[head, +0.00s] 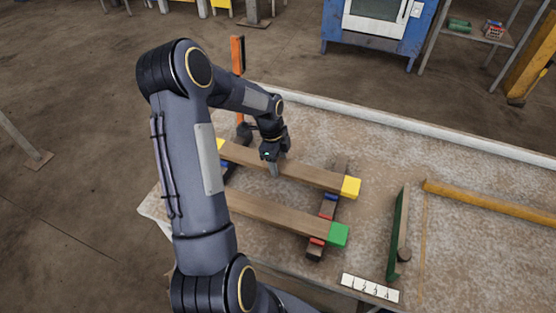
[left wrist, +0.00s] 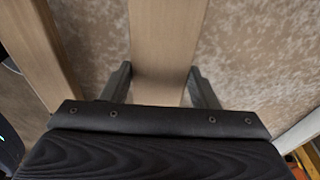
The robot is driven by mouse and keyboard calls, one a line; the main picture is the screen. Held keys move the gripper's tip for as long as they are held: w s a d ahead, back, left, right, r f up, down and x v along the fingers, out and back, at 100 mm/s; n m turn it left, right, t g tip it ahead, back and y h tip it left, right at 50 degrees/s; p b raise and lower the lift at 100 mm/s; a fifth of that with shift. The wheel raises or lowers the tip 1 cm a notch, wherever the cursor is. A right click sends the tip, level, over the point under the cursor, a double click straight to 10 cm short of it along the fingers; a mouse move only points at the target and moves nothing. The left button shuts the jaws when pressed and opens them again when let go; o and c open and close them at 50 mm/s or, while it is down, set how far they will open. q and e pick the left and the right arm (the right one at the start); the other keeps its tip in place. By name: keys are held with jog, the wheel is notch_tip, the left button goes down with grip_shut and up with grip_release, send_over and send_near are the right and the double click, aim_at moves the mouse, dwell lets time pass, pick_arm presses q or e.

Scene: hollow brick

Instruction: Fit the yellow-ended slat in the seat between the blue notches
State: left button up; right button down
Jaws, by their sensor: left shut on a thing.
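The yellow-ended slat (head: 312,174) lies across two dark cross rails, with one yellow end (head: 351,187) beyond the right rail (head: 340,166). My left gripper (head: 274,168) is shut on the slat near its middle, from above. In the left wrist view the slat (left wrist: 165,45) runs between the two fingers (left wrist: 162,87). Blue notch marks (head: 330,197) show on the right rail, just on the near side of the slat. Whether the slat rests in a seat or hangs just above it, I cannot tell. My arm hides much of the left rail. My right gripper is out of view.
A green-ended slat (head: 285,215) lies parallel on the near side, by red marks (head: 317,241) on the rail. To the right are a green piece (head: 398,235), a numbered card (head: 370,288) and a long yellow-brown bar (head: 480,199). A pale ledge (head: 400,123) edges the table behind.

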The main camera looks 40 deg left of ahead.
pick_arm(q)
jog(key=shift+f+b, duration=0.45)
jog(key=shift+f, duration=0.2)
dwell(0.3)
jog(key=o, duration=1.3)
jog(key=r, duration=0.5)
jog(key=a+r+p, duration=0.1)
jog(key=r, duration=0.1)
jog(key=shift+s+r, duration=0.2)
jog(key=shift+r, duration=0.15)
